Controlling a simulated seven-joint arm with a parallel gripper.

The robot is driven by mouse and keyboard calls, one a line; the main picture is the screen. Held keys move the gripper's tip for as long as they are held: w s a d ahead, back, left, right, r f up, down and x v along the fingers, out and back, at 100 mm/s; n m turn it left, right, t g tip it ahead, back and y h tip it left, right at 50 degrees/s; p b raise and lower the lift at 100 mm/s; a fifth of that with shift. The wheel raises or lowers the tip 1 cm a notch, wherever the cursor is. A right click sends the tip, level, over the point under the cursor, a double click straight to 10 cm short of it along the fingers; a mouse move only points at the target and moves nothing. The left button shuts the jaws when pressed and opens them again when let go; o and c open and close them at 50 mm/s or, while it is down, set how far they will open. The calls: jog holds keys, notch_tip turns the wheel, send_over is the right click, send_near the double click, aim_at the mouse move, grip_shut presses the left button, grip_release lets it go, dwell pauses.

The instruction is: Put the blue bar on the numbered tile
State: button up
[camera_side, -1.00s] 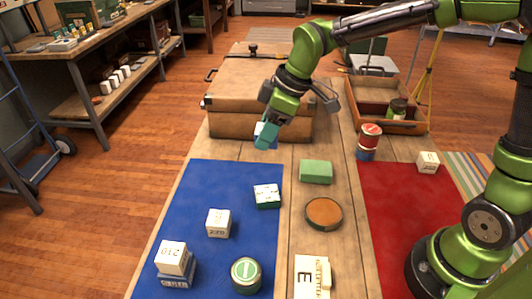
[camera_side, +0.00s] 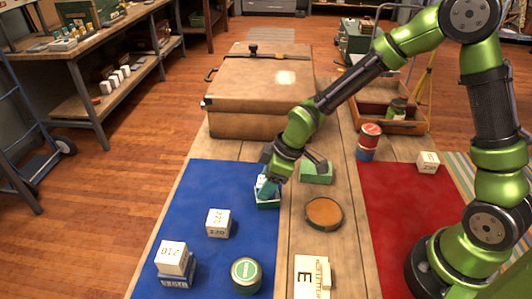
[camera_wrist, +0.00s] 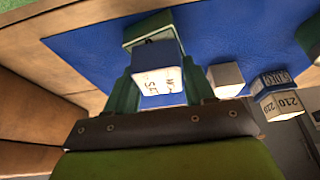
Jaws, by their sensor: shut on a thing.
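My gripper (camera_side: 268,183) is shut on a small blue-and-white block, the blue bar (camera_wrist: 156,53). In the wrist view, the block has a blue face and a lettered white face, between my green fingers. A green block with a white marked top (camera_side: 267,202), likely the numbered tile, lies on the blue mat (camera_side: 190,200). My gripper and the held block are right over it and hide much of its top. In the wrist view its green side (camera_wrist: 147,27) shows just beyond the held block. I cannot tell whether the two touch.
On the blue mat are a white numbered cube (camera_side: 218,223), another numbered cube (camera_side: 172,257) on a blue block (camera_side: 177,281), and a green can (camera_side: 246,275). A green block (camera_side: 317,173) and brown disc (camera_side: 324,213) lie right. A case (camera_side: 258,95) stands behind.

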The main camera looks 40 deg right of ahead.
jog(key=shift+f, duration=0.15)
jog(key=o, duration=1)
jog(key=v, duration=1.1)
jog(key=s+d+r+m+t, duration=0.1)
jog(key=s+d+r+m, duration=0.1)
jog(key=s+r+m, duration=0.1)
jog(key=s+d+r+m+t, duration=0.1)
jog(key=s+d+r+m, duration=0.2)
jog(key=s+r+m, duration=0.1)
jog(key=s+d+r+m+t+h, duration=0.1)
jog(key=s+d+r+m+t, duration=0.1)
jog(key=s+m, duration=0.4)
jog(key=shift+d+v, duration=0.25)
jog(key=shift+v, duration=0.95)
